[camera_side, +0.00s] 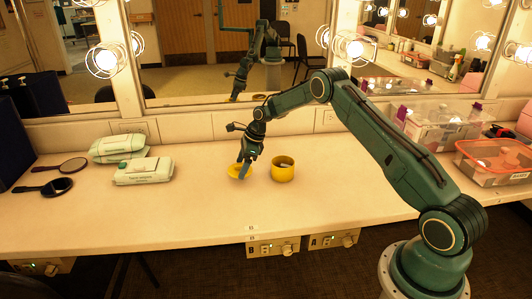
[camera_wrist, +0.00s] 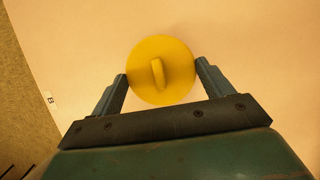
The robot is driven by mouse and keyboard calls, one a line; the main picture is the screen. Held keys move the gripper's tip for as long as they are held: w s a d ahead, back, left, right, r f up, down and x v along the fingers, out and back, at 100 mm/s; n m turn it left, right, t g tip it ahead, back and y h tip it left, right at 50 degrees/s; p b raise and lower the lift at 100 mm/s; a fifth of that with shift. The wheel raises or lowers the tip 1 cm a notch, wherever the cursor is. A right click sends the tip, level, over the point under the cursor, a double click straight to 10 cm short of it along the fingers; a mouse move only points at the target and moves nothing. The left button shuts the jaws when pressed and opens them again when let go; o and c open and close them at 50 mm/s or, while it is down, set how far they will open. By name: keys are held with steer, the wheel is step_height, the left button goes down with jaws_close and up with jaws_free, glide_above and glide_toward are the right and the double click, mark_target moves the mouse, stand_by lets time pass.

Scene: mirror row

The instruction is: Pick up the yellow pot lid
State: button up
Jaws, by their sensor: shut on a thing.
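The yellow pot lid (camera_wrist: 176,88) is a round disc with a raised bar handle, and it sits between the two fingers in the wrist view. My gripper (camera_wrist: 162,70) is shut on the lid, one finger at each side of its rim. In the side view my gripper (camera_side: 246,165) points down at the lid (camera_side: 236,172), partly covering it. The lid is at or just above the counter; I cannot tell whether it touches. The yellow pot (camera_side: 283,173) stands uncovered just right of my gripper, with something pale inside.
Wipe packs (camera_side: 143,172) and two hand mirrors (camera_side: 58,187) lie on the left of the counter (camera_side: 200,218). Clear bins (camera_side: 490,165) stand at the right. The wall mirror (camera_side: 200,75) rises behind. The counter's front is clear.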

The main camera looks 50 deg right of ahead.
step_height(320, 180, up, 16)
steer(key=shift+r, duration=0.25)
steer(key=shift+d+f, duration=0.1)
stand_by(0.6)
steer(key=s+d+f, duration=0.6)
steer(key=s+d, duration=0.5)
steer(key=shift+f, duration=0.25)
steer(key=shift+f, duration=0.1)
steer(key=shift+a+f, duration=0.1)
steer(key=shift+f, duration=3)
steer(key=shift+f, duration=0.1)
stand_by(0.5)
steer(key=o, duration=0.9)
